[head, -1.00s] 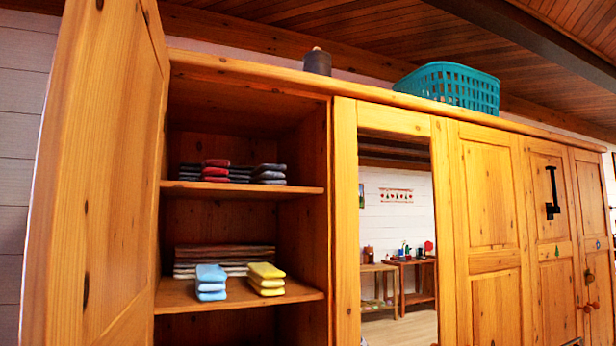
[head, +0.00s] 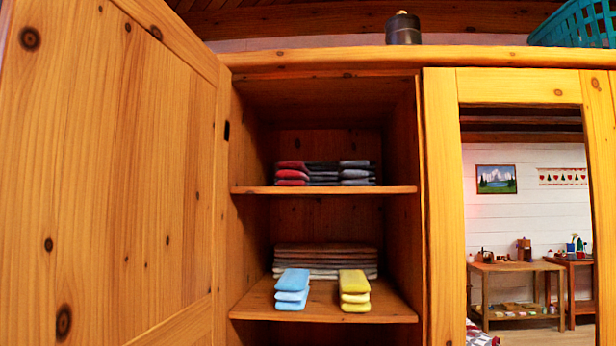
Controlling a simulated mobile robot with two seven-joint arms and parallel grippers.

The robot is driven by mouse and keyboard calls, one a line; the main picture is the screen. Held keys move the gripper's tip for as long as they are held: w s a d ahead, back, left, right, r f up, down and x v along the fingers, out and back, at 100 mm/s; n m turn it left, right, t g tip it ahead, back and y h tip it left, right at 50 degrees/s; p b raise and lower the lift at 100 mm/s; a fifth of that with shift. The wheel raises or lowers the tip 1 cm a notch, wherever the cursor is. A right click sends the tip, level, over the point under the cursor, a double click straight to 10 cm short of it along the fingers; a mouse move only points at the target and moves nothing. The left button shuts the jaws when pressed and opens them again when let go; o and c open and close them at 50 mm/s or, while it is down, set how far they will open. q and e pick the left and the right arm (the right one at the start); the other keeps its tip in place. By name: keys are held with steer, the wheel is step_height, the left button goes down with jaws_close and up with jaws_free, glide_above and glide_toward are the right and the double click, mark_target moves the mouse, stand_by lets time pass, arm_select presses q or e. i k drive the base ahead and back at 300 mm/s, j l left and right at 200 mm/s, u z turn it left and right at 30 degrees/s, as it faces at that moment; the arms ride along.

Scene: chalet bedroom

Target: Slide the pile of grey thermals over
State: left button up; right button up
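The open wardrobe's upper shelf (head: 325,190) holds a row of small folded piles. At its left is a red pile (head: 292,173). Beside it, in the middle, is a dark grey pile (head: 323,174). At its right is a lighter blue-grey pile (head: 357,173). The piles stand close together, and I cannot tell which are the thermals. Neither of my grippers is in view.
The lower shelf (head: 325,311) holds a blue pile (head: 292,289), a yellow pile (head: 354,290) and flat folded layers (head: 325,261) behind. The open door (head: 120,180) fills the left. A mirror door (head: 525,200) is at right. A dark canister (head: 403,28) and teal basket (head: 577,25) stand on top.

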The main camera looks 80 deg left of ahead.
mark_target(352, 173)
steer(key=u, duration=0.4)
steer(key=i+u, duration=0.15)
steer(key=u, duration=0.7)
steer(key=i+l, duration=0.05)
